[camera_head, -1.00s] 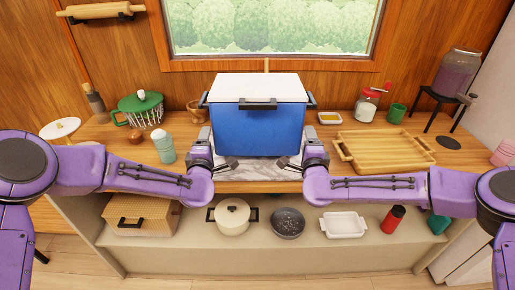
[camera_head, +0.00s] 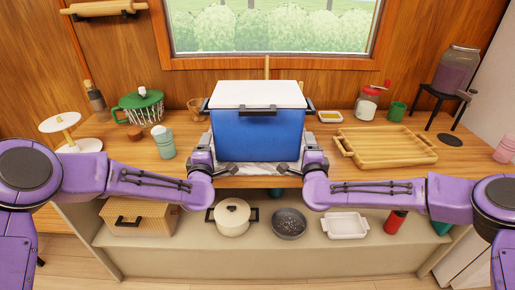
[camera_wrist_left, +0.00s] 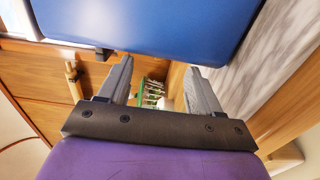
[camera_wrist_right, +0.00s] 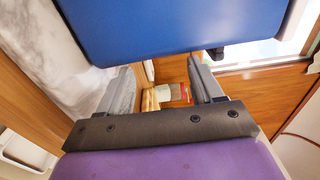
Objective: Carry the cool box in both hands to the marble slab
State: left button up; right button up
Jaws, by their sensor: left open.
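The blue cool box (camera_head: 258,135) with a white lid stands upright over the marble slab (camera_head: 258,169) at the counter's front, and appears to rest on it. Pale marble shows around its base. Dark handles stick out at its sides near the lid. My left gripper (camera_head: 202,153) is low at the box's left side, and my right gripper (camera_head: 313,153) is low at its right side. In the left wrist view the fingers (camera_wrist_left: 158,85) are apart with nothing between them, close to the blue wall. The right wrist view shows the right fingers (camera_wrist_right: 168,88) likewise apart and empty.
A wooden tray (camera_head: 387,157) lies to the right of the box. A pale teal shaker (camera_head: 163,143), a green colander (camera_head: 142,106) and a cake stand (camera_head: 70,135) are to the left. A shelf below holds a basket (camera_head: 140,216), a pot (camera_head: 232,217) and dishes.

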pick_arm(q)
jog(key=shift+s+d+m+h, duration=0.15)
jog(key=shift+d+m+h, duration=0.15)
jog(key=shift+d+h, duration=0.15)
pick_arm(e)
jog(key=shift+s+a+r+n+y, duration=0.15)
jog(key=shift+s+a+n+y, duration=0.15)
jog(key=shift+a+y, duration=0.2)
pick_arm(q)
jog(key=o, duration=0.5)
jog(key=shift+a+r, duration=0.1)
jog(key=shift+a, duration=0.8)
pick_arm(e)
jog(key=shift+d, duration=0.9)
pick_arm(q)
jog(key=shift+s+a+r+y, duration=0.1)
jog(key=shift+s+a+y, duration=0.05)
jog(key=shift+a+y, duration=0.1)
pick_arm(e)
jog(key=shift+s+d, duration=0.1)
jog(key=shift+d, duration=0.1)
jog(key=o, duration=0.5)
jog(key=shift+d, duration=0.15)
pick_arm(q)
jog(key=shift+a, duration=0.1)
jog(key=s, duration=1.1)
jog(key=shift+s, duration=0.4)
pick_arm(e)
jog(key=s, duration=1.1)
jog(key=shift+s, duration=0.4)
